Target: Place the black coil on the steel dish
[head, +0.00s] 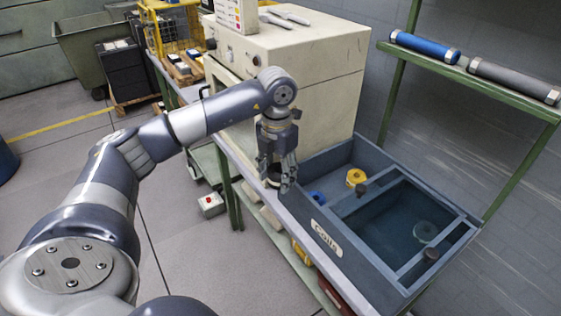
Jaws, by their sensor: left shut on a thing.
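My left gripper (278,184) points down over the near left rim of the blue-grey tray labelled "Coils" (326,238). It is shut on a small dark thing, which looks like the black coil (273,178); the fingers partly hide it. I cannot make out a steel dish for sure in the head view. My right gripper is not in view.
A yellow coil (356,177) and a blue coil (317,197) lie in the tray. A dull round piece (425,231) lies in its framed, dark section. A large cream machine (300,60) stands behind the gripper. A green shelf (500,94) holds blue and grey cylinders.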

